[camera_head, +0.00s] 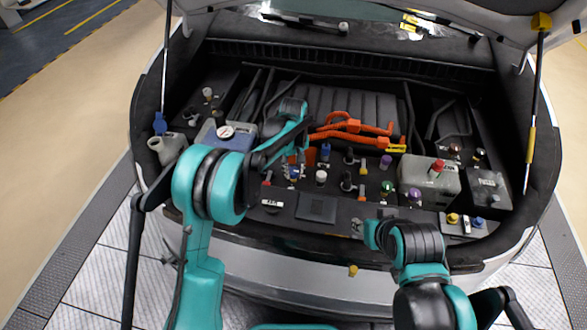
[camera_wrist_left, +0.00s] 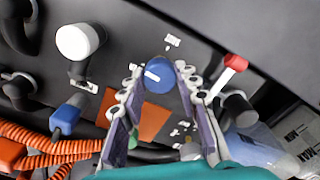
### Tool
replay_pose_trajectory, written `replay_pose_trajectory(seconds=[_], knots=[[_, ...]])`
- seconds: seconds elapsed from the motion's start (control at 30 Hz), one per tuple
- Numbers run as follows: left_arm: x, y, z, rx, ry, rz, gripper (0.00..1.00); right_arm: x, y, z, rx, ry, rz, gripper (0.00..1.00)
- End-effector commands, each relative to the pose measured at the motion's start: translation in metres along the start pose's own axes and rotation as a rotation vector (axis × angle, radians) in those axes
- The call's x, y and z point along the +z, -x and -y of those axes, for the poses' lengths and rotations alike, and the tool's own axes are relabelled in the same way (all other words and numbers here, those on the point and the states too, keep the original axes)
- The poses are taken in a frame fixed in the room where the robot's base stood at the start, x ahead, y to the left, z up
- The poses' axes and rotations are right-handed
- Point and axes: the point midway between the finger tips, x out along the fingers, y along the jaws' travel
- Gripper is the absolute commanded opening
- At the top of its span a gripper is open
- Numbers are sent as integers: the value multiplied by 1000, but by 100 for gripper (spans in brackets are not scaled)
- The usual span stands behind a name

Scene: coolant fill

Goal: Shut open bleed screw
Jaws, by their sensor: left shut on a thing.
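A round blue knob (camera_wrist_left: 158,76) with a white mark on top, which looks like a bleed screw, stands on the dark engine-bay panel. My left gripper (camera_wrist_left: 158,84) is closed around it, one finger on each side, in the left wrist view. In the head view the left gripper (camera_head: 294,171) reaches down into the middle of the bay and largely hides the knob. My right gripper (camera_head: 357,226) is at the front edge of the bay, small and partly hidden by its own wrist; its jaws cannot be made out.
A red-handled fitting (camera_wrist_left: 231,72) stands close right of the left gripper in the wrist view, and a white-capped fitting (camera_wrist_left: 78,42) to the left. Orange hoses (camera_head: 350,130) lie behind. A grey reservoir with a red cap (camera_head: 437,166) is at right. The raised hood's struts flank the bay.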

Motion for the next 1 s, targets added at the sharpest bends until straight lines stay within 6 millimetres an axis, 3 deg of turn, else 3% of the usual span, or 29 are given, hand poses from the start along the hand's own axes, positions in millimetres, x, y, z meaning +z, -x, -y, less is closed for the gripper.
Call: replay_pose_trajectory(seconds=[0.37,1.0], knots=[[0,0,0,0,-135,0,2,-1,1,0,0,0,0,40],[0,0,0,0,-723,0,2,-4,5,0,0,0,0,40]])
